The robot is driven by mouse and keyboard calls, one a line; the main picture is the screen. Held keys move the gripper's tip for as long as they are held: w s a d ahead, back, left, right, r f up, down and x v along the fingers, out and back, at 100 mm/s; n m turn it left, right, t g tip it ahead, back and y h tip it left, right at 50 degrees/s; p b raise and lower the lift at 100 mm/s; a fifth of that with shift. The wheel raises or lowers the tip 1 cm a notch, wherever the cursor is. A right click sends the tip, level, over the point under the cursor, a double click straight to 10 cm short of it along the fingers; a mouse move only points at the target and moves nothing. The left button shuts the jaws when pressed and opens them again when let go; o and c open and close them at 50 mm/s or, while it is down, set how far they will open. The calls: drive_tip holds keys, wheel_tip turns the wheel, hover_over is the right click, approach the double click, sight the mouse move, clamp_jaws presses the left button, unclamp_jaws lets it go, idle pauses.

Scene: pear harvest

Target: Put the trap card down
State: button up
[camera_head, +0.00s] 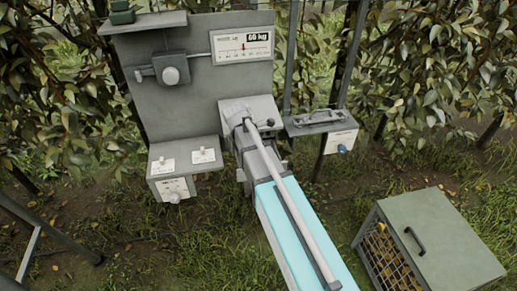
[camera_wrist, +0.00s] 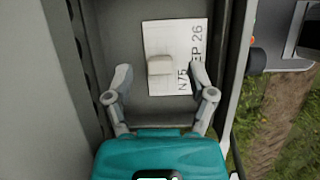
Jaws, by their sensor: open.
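A white card (camera_wrist: 182,78) with dark lettering, partly readable as "EP 26" and "N75", lies flat in a narrow grey recess in the wrist view. A pale raised tab (camera_wrist: 160,64) stands on it. My gripper (camera_wrist: 160,75) is open, with one finger on each side of the tab and clear gaps between. In the head view my arm hides the gripper and this card. Two other white cards with small knobs, a left one (camera_head: 162,167) and a right one (camera_head: 204,156), lie on a grey box at the left.
A grey panel (camera_head: 180,110) with a gauge (camera_head: 243,46) rises behind. A small shelf with a handle (camera_head: 320,119) is right of my arm. A lidded crate (camera_head: 445,235) stands on the grass. The recess walls (camera_wrist: 235,75) are close beside my gripper.

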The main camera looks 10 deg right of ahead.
drive_tip(key=a, duration=1.2)
drive_tip(key=shift+r, duration=0.1)
idle(1.2)
